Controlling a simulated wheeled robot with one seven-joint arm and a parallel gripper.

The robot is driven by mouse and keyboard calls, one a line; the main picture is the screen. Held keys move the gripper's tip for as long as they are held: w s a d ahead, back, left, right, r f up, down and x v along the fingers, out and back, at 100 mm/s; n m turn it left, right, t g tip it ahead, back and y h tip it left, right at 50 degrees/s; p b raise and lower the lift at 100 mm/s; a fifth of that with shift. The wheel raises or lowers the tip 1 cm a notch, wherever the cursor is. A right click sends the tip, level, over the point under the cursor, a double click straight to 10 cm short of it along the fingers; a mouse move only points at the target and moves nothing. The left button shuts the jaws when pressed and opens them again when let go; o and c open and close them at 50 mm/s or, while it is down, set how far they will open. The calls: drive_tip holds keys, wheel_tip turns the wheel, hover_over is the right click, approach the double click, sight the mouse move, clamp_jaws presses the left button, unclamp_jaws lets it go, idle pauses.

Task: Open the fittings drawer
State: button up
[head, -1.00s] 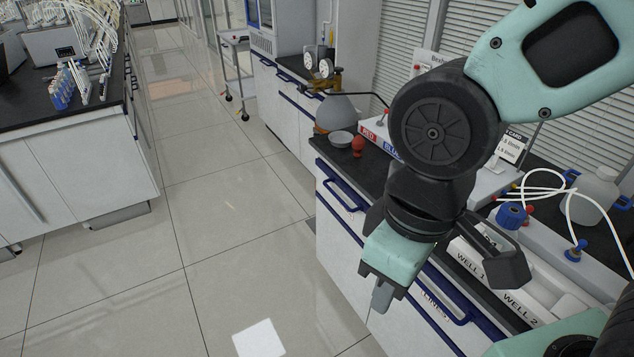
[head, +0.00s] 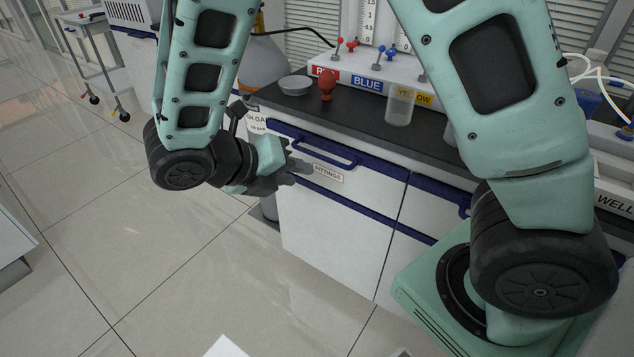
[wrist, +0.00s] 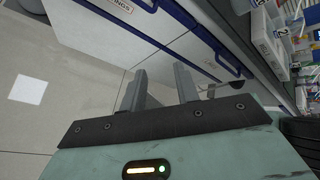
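The fittings drawer (head: 360,181) has a white front with a "FITTINGS" label and a blue bar handle (head: 318,150) near its top. It looks shut, flush with the cabinet below the dark worktop. My gripper (head: 303,171) is in front of the drawer's left part, just left of the label and a little below the handle, apparently not around it. In the wrist view my gripper (wrist: 160,88) has its two fingers apart with nothing between them. The "FITTINGS" label (wrist: 119,5) shows at the top edge there. The gap to the drawer front is hard to judge.
On the worktop (head: 350,110) are a grey bowl (head: 295,85), a red bulb (head: 327,85), a clear beaker (head: 399,108) and a stand with RED, BLUE and YELLOW labels. Another blue-handled drawer (head: 437,197) is at right.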

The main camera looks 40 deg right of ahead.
sight(317, 156)
drive_tip(key=w+f+n+t+h+b, duration=0.4)
drive_tip(key=w+f+n+b, duration=0.3)
drive_tip(key=w+f+n, duration=0.25)
drive_tip(key=b+x, duration=0.1)
drive_tip(key=x, duration=1.1)
drive_tip(key=r+b+x, duration=0.1)
drive_tip(key=x, duration=0.4)
drive_tip(key=shift+w+d+b, duration=0.1)
drive_tip(key=shift+d+b, duration=0.25)
drive_tip(key=shift+d, duration=0.2)
clamp_jaws()
